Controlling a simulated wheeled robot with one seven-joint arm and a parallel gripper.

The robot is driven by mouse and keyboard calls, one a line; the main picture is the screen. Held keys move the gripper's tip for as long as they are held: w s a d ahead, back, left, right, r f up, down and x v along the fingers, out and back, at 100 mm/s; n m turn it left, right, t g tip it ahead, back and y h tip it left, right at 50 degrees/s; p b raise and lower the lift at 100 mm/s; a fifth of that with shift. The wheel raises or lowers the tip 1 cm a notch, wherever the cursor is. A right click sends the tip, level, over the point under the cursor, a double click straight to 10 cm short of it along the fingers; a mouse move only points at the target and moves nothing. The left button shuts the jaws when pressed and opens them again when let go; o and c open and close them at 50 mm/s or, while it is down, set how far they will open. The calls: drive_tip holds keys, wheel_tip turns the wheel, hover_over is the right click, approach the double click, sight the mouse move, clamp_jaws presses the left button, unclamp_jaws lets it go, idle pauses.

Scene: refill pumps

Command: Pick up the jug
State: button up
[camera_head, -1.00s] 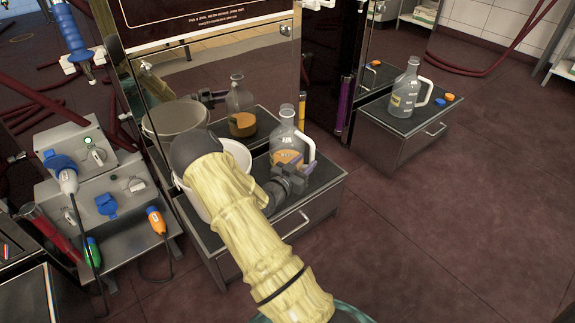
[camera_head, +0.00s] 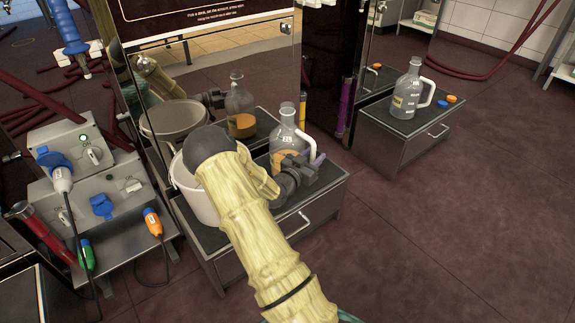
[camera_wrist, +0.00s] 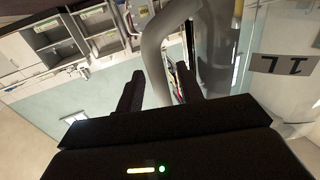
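A clear glass jug (camera_head: 284,138) with a pale handle and orange liquid in its lower part stands upright on a low drawer cabinet (camera_head: 330,182). My gripper (camera_head: 307,162) is at its near right side, by the lower end of the handle, and partly hides the jug's base. In the wrist view my gripper (camera_wrist: 160,70) has its two dark fingers apart, with the grey-looking handle (camera_wrist: 154,48) between them. A gap shows between the handle and the right-hand finger; contact with the left-hand one is hard to tell. The jug's body (camera_wrist: 218,50) fills the area beyond.
A white bucket (camera_head: 196,192) stands left of the jug, partly behind my arm. A shiny panel (camera_head: 215,75) behind reflects the jug and bucket. A second jug (camera_head: 405,90) stands on another cabinet (camera_head: 400,145) at right. Grey control boxes (camera_head: 95,185) are at left. The right floor is clear.

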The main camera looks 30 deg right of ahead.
clamp_jaws()
idle(1.0)
drive_tip(key=shift+r, duration=0.1)
